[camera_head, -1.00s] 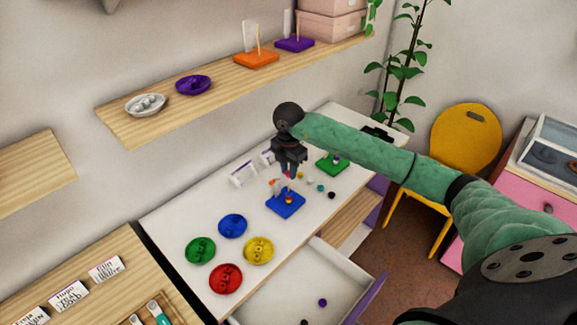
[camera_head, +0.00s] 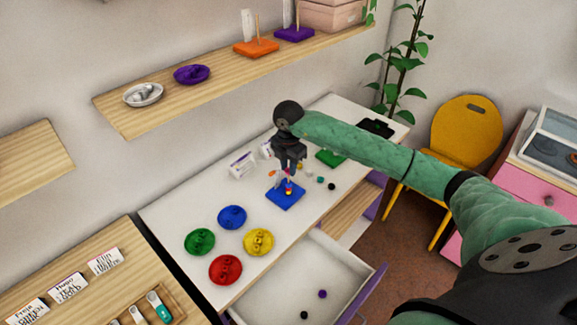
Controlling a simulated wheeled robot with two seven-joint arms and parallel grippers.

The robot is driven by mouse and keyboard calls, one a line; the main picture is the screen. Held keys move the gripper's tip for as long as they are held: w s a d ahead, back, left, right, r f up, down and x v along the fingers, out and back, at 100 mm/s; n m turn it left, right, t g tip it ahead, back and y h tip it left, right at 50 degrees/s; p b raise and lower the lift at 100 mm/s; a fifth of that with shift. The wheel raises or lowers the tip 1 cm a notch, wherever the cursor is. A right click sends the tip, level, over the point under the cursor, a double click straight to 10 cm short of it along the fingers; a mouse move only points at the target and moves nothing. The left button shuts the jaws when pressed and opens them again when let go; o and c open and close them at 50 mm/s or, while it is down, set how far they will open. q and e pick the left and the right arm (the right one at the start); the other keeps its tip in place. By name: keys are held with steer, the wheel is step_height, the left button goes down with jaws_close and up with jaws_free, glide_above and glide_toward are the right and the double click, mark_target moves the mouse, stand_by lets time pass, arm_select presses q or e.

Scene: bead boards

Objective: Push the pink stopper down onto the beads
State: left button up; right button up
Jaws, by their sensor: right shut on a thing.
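The blue bead board (camera_head: 285,198) lies on the white table. A short stack of beads (camera_head: 289,190), with red and yellow showing, stands on it. My right gripper (camera_head: 287,178) points down just above the beads. It is shut on the small pink stopper (camera_head: 286,173), which is mostly hidden between the fingers. I cannot tell whether the stopper touches the top bead. My left gripper is not in view.
Blue (camera_head: 232,217), green (camera_head: 199,242), yellow (camera_head: 258,242) and red (camera_head: 225,270) bowls stand at the front left. A green board (camera_head: 330,158) and loose beads lie behind to the right. An open drawer (camera_head: 340,265) juts out in front.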

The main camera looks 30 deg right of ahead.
steer(key=shift+f, duration=0.3)
